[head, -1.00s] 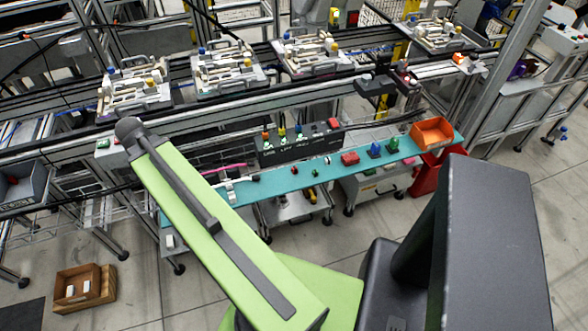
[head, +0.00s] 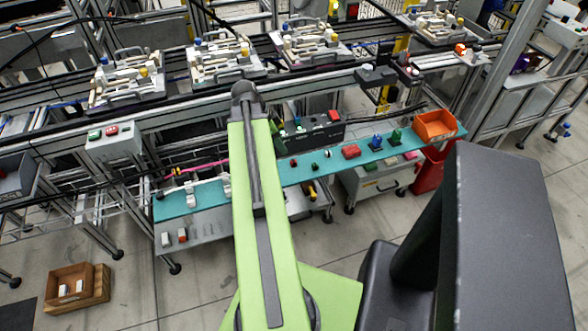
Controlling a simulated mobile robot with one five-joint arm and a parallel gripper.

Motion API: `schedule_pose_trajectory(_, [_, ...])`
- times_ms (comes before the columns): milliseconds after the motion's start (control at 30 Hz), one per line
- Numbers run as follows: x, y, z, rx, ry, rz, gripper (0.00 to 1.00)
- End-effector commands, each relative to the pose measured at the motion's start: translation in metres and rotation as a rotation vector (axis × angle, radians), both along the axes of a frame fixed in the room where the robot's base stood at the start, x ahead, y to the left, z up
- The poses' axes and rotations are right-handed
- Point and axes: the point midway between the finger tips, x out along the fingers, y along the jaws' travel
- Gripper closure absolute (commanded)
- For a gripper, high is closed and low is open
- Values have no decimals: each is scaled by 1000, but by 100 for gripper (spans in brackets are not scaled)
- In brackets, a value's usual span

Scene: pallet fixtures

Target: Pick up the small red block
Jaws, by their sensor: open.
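A small red block (head: 294,163) lies on the teal shelf (head: 215,205), just right of my raised green arm. A small dark green piece and a small white-and-dark piece lie right of it. A larger red block (head: 351,151) sits further right on the same shelf. My gripper is not in view; only my green arm link and its dark end joint show, covering part of the shelf left of the small red block.
A blue piece (head: 376,141), a green piece (head: 395,137) and an orange bin (head: 435,126) stand along the shelf's right part. A black control box (head: 318,133) stands behind the shelf. White fixtures (head: 208,190) sit left of my arm. A conveyor with pallets runs behind.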

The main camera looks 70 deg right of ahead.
Motion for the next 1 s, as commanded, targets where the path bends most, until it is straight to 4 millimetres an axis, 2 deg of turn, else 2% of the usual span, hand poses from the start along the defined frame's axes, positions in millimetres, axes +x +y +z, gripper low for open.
schedule_pose_trajectory(33, [-4,-3,-23,0,0,-2,57])
schedule_pose_trajectory(200, [-15,-12,-56,0,0,-1,57])
schedule_pose_trajectory(300, [-19,-16,-64,-1,-1,-1,57])
schedule_pose_trajectory(500, [-20,-17,-64,-1,-1,0,57])
schedule_pose_trajectory(800, [-33,-28,-110,0,0,-1,57])
schedule_pose_trajectory(1000, [-35,-29,-108,0,0,0,57])
